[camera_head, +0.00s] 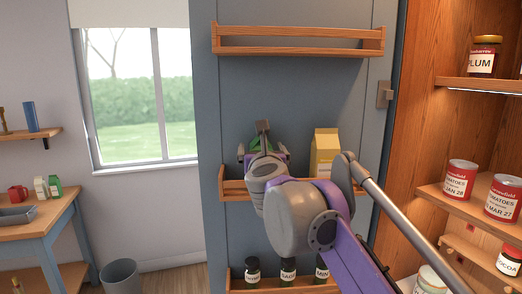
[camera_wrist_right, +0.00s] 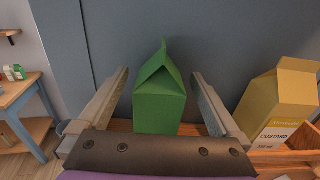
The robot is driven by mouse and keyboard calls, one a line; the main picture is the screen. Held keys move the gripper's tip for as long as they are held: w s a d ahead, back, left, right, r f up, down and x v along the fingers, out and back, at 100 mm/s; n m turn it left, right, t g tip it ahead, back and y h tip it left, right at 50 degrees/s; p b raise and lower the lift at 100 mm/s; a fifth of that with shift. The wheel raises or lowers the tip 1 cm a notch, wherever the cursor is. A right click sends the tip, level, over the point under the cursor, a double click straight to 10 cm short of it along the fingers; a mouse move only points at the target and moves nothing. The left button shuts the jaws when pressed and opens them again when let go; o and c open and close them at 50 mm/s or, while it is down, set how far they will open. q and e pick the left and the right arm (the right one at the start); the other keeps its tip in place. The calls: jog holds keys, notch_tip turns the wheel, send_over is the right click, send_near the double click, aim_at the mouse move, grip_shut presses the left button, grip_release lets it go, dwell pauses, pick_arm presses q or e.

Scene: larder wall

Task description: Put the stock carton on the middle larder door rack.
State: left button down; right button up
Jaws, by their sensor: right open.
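A green gable-topped carton (camera_wrist_right: 160,103), likely the stock carton though no label shows, stands upright in the right wrist view. It is at the middle door rack (camera_head: 234,188), its lower part hidden by my gripper. My right gripper (camera_wrist_right: 160,78) is open, with one finger on each side of the carton and a visible gap to each. In the head view my right gripper (camera_head: 263,150) and wrist cover most of the carton, with only bits of green showing. My left gripper is not in view.
A yellow custard carton (camera_head: 325,150) stands to the right on the same rack. The top rack (camera_head: 300,42) is empty. Dark-lidded jars (camera_head: 252,270) stand in the bottom rack. Larder shelves with tins (camera_head: 460,180) are at the right. A table (camera_head: 40,222) with small items is at the left.

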jog(key=shift+s+b, duration=0.7)
jog(key=shift+s, duration=5.2)
jog(key=s+d+f+n+g+y, duration=0.2)
jog(key=s+f+n+g, duration=0.15)
jog(key=f+n, duration=0.8)
jog(key=s+d+f+n+g+y, duration=0.2)
jog(key=s+f+n, duration=0.2)
jog(key=f+n, duration=0.8)
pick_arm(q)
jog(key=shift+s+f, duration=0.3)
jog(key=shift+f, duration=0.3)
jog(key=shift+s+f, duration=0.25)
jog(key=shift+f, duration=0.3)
pick_arm(e)
jog(key=s+d+f+n+g+h, duration=0.1)
jog(key=s+d+f+n, duration=0.3)
jog(key=f, duration=0.5)
jog(key=s+d+f+n+g+h, duration=0.2)
jog(key=s+d+f+n+g, duration=0.1)
jog(key=s+d+f, duration=0.2)
jog(key=s+d+f+n+g+h, duration=0.2)
jog(key=s+f, duration=0.6)
jog(key=f, duration=0.5)
jog(key=d+n+g, duration=0.1)
jog(key=d+n, duration=0.1)
jog(key=shift+s+d+n, duration=0.25)
jog(key=shift+d+n, duration=0.1)
